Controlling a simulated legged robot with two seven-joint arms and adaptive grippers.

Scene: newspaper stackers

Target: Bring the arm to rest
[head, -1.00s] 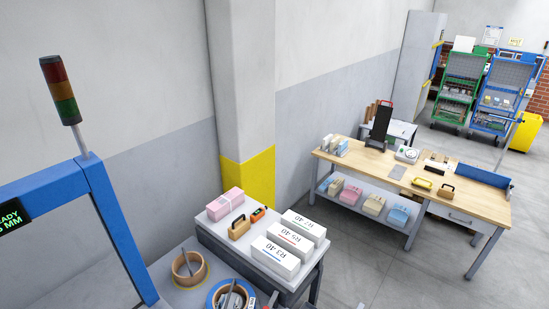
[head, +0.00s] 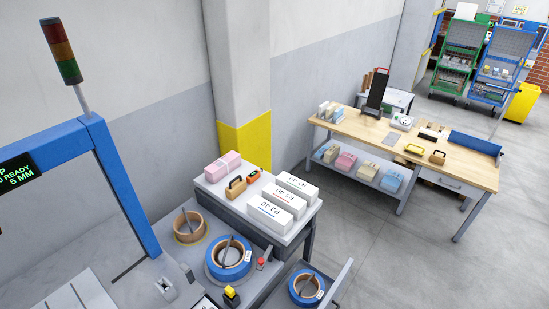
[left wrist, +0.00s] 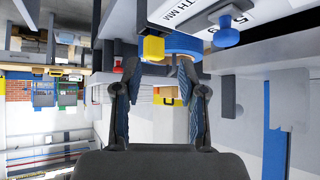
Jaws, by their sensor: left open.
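My left gripper (left wrist: 158,75) shows in the left wrist view with its two dark fingers apart. It is open, and I see nothing held between the fingers. Beyond the fingertips are a yellow block (left wrist: 153,48) and part of a blue ring (left wrist: 182,43); I cannot tell how near they are. Neither arm nor gripper shows in the head view. My right gripper is in no view.
A blue frame (head: 123,185) with a signal light (head: 61,50) stands at the left. Tape rolls (head: 228,258) lie beside a side table with white boxes (head: 270,212). A wooden workbench (head: 374,139) stands at the right. Grey floor (head: 400,270) is clear in front of it.

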